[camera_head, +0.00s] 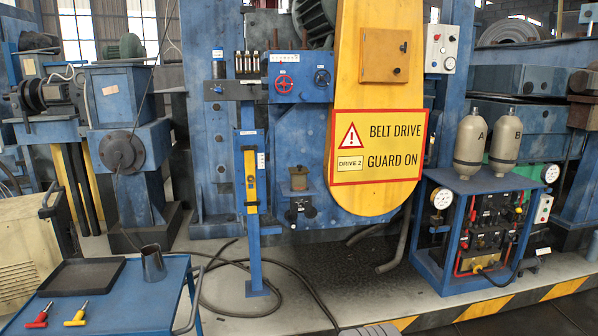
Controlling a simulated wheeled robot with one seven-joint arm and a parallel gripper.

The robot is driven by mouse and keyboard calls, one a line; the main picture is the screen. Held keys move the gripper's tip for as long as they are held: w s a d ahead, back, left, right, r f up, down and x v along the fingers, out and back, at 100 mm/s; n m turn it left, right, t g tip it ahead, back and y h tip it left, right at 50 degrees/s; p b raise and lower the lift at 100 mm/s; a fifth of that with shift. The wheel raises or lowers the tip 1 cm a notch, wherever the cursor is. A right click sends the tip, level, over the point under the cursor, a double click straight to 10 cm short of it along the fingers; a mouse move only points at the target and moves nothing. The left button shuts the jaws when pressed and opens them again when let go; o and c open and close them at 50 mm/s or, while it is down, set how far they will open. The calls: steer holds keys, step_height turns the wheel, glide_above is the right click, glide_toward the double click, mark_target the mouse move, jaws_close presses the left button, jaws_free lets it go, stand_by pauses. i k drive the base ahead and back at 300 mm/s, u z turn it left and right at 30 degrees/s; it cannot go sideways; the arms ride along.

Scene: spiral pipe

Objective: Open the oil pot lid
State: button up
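A small brownish pot (299,184) with a flat lid (299,170) sits on the front of the blue machine, left of the yellow belt guard. It looks like the oil pot. The lid appears to lie flat on top of it, but the pot is too small here to tell any hinge or latch. My gripper is not in view. A grey rounded part at the bottom edge may be mine, but I cannot tell.
A yellow belt guard (375,100) with a warning sign (378,146) hangs right of the pot. A blue post (252,240) stands in front, to its left. Hoses lie on the floor.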

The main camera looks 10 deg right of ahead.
mark_target(300, 170)
steer(key=z, duration=0.5)
steer(key=k, duration=1.15)
steer(key=z, duration=0.75)
steer(key=i, duration=2.55)
steer(key=u, duration=0.75)
steer(key=i, duration=0.85)
steer(key=u, duration=0.65)
